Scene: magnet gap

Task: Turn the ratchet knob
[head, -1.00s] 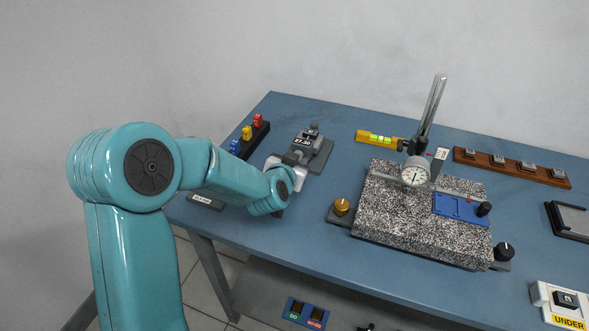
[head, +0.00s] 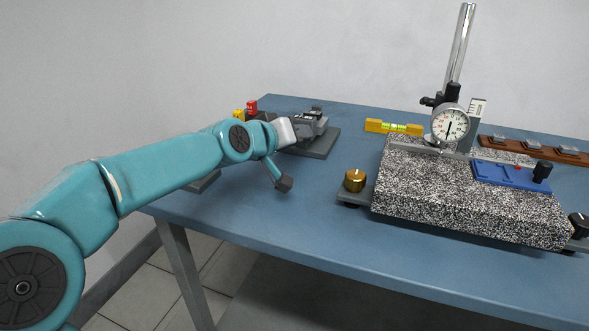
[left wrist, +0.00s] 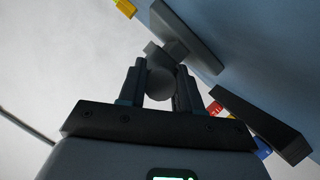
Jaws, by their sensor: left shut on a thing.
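The grey measuring device (head: 310,124) stands on its dark base plate (head: 318,148) at the back left of the table in the head view. My left gripper (head: 297,127) is at its near left side, and its fingertips are hard to make out there. In the left wrist view, the left gripper's two dark fingers (left wrist: 159,78) are shut on the round grey ratchet knob (left wrist: 160,86), one on each side. The knob lines up with the device's grey body behind it. My right gripper is not in view.
Red and yellow pegs (head: 251,106) stand in a dark rack just left of the device. A yellow spirit level (head: 393,127) lies to its right. A speckled granite block (head: 440,200) carries a dial gauge (head: 450,124) on a post. A brass knob (head: 355,180) stands left of the block.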

